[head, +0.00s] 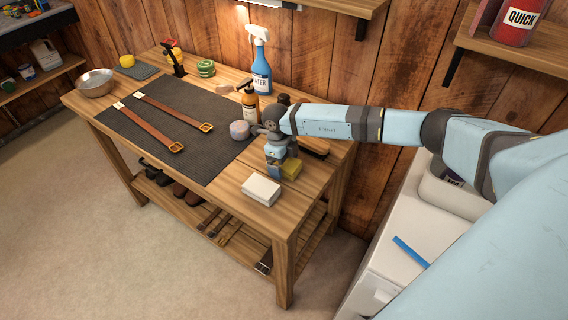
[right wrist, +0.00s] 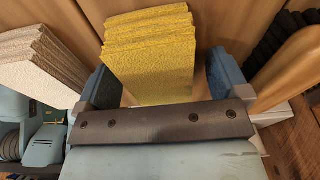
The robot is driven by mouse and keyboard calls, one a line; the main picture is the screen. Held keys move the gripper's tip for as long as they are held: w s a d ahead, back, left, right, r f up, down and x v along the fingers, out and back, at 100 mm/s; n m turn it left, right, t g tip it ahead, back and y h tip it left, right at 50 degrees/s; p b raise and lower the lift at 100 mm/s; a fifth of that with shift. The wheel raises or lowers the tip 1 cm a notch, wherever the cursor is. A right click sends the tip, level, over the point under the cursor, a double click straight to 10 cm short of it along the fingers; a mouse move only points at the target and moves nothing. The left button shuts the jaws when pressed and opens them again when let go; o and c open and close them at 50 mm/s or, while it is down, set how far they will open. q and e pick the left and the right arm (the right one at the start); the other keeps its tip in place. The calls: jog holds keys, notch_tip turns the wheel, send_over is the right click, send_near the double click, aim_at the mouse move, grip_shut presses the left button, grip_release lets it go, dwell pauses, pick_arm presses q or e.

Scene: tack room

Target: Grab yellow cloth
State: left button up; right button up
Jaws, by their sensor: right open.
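The yellow cloth (head: 291,170) is a folded stack on the right end of the wooden table, partly hidden by my right gripper (head: 282,168). In the right wrist view the yellow cloth (right wrist: 150,50) shows its layered folds between the two blue fingers of my right gripper (right wrist: 165,82). The fingers are apart, one on each side of the cloth, with a small gap visible at its right side. Whether either finger touches the cloth is hard to tell. My left gripper is not in view.
A folded white cloth (head: 261,191) lies in front of the yellow one, and a dark brush (head: 313,147) lies behind it. An amber bottle (head: 250,103), a round jar (head: 240,130) and a blue spray bottle (head: 261,70) stand nearby. Two straps lie on the dark mat (head: 190,112).

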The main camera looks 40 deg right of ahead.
jog(key=c, duration=1)
jog(key=shift+r, duration=0.1)
